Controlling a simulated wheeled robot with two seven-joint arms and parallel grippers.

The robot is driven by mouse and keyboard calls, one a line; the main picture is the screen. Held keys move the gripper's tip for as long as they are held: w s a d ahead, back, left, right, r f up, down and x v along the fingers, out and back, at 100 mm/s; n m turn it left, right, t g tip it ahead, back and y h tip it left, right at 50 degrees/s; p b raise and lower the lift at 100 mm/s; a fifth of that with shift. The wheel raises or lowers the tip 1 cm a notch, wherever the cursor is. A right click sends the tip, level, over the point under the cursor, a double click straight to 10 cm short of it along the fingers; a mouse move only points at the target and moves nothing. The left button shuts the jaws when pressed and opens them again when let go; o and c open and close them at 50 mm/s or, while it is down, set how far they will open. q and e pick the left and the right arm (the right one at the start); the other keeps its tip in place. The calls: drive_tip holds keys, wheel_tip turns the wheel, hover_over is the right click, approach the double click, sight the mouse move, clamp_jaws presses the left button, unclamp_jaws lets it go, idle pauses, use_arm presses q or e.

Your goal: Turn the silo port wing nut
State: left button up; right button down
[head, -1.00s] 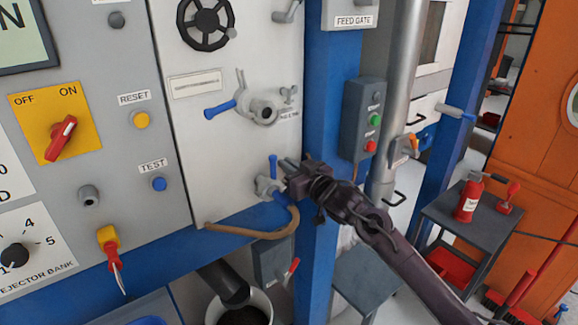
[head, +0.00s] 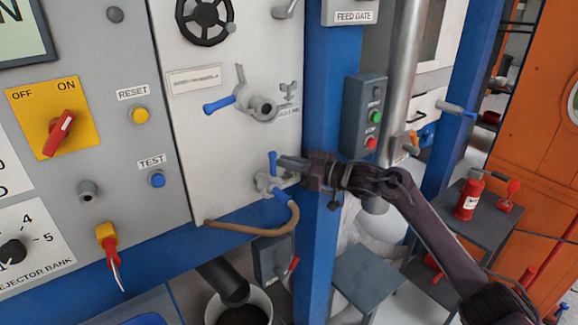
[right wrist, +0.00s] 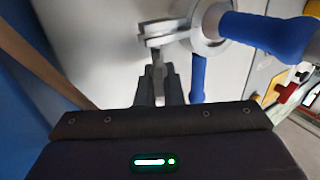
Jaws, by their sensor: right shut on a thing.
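My right gripper (head: 288,163) reaches in from the right at the lower right of the pale panel (head: 210,140). It is beside the lower valve (head: 266,184) with blue handles. In the right wrist view its dark fingers (right wrist: 158,88) are shut on a grey wing-shaped piece, which I take for the wing nut (right wrist: 160,40). The wing nut is beside a round grey flange (right wrist: 209,20) with blue handles. The fingers hide part of it. Another small grey wing-shaped fitting (head: 288,91) is higher on the panel, right of a grey port (head: 262,107). My left gripper is not in view.
A brown hose (head: 255,232) curves below the valve. A blue column (head: 328,95) stands close behind my right gripper, with a grey button box (head: 364,118) beside it. A bucket (head: 262,301) is below. Small grey tables (head: 368,277) stand at the right.

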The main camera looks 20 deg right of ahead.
drive_tip(key=shift+n+g+y, duration=0.3)
drive_tip(key=c, duration=1.6)
unclamp_jaws()
drive_tip(key=shift+o, duration=0.2)
drive_tip(key=shift+s+d+f, duration=0.1)
drive_tip(key=shift+s+d, duration=0.15)
drive_tip(key=shift+d, duration=0.05)
drive_tip(key=b+v, duration=0.2)
drive_tip(key=v, duration=0.5)
